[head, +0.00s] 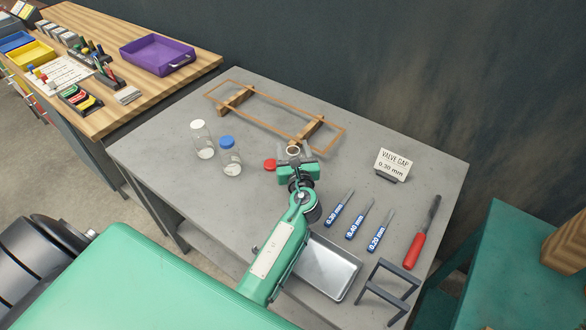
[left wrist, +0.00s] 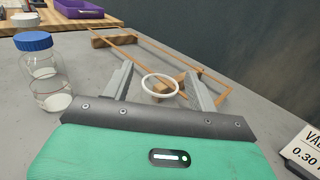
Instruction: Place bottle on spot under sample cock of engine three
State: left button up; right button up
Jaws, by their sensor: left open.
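Two clear bottles stand upright on the grey table (head: 150,150), one with a white cap (head: 202,140) and one with a blue cap (head: 230,156). The blue-capped bottle also shows at the left in the left wrist view (left wrist: 48,82). My left gripper (head: 294,158) is open over the table, to the right of both bottles. A pale ring (left wrist: 160,85) shows between its fingers in the left wrist view; I cannot tell whether it is a bottle's mouth or a separate ring. No engine, sample cock or spot is recognisable. My right gripper is not in view.
A red cap (head: 270,165) lies beside my left gripper. A wooden frame (head: 318,133) lies behind it. Feeler gauges (head: 360,218), a red-handled tool (head: 414,250), a VALVE GAP sign (head: 393,163) and a metal tray (head: 325,267) are at the right. A wooden bench (head: 205,62) adjoins.

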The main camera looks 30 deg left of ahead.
pick_arm(q)
jog(key=shift+x, duration=0.75)
jog(key=c, duration=1.2)
grip_shut()
jog(key=shift+r, duration=0.1)
